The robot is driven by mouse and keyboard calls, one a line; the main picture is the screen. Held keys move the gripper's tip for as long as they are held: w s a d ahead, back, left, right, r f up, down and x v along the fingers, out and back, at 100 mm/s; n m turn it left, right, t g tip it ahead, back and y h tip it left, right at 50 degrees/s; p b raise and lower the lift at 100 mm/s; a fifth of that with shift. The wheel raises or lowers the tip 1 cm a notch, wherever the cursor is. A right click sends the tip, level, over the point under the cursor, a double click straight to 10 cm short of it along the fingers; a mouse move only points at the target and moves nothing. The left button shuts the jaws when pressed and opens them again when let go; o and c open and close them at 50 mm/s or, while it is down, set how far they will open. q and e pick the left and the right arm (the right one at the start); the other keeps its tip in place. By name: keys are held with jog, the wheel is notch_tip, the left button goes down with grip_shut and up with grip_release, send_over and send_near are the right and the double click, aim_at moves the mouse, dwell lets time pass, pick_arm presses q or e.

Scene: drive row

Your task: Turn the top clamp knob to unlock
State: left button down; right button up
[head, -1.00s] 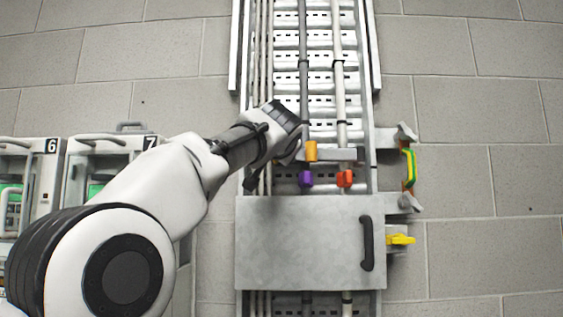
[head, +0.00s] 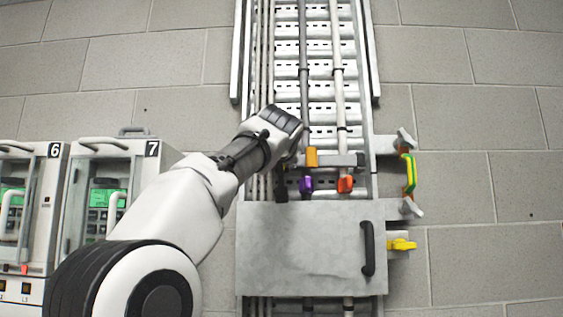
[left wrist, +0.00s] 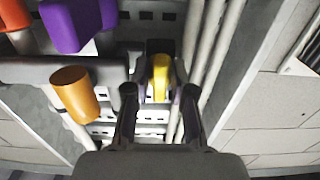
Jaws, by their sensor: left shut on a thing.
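My left gripper (left wrist: 159,92) is shut on a yellow knob (left wrist: 158,75) in the left wrist view, a finger on each side of it. The knob has a dark end beyond the yellow part. In the head view my left gripper (head: 291,160) is at the left end of a grey clamp bar (head: 341,160) across the cable ladder, and the yellow knob is hidden there. An orange knob (head: 312,157) sits on the bar just right of the gripper; it also shows in the left wrist view (left wrist: 75,93). My right gripper is not in view.
Purple (head: 305,184) and red-orange (head: 346,184) pieces sit below the bar. A grey cover panel (head: 310,250) with a black handle (head: 367,248) is lower down. A green-yellow handle (head: 408,174) and yellow lever (head: 402,245) are at the right. Equipment cabinets (head: 100,205) stand at the left.

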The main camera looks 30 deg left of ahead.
pick_arm(q)
jog(key=shift+w+f, duration=0.1)
jog(key=shift+f, duration=0.15)
jog(key=c, duration=1.2)
grip_release()
jog(key=shift+a, duration=0.1)
jog(key=shift+r, duration=0.2)
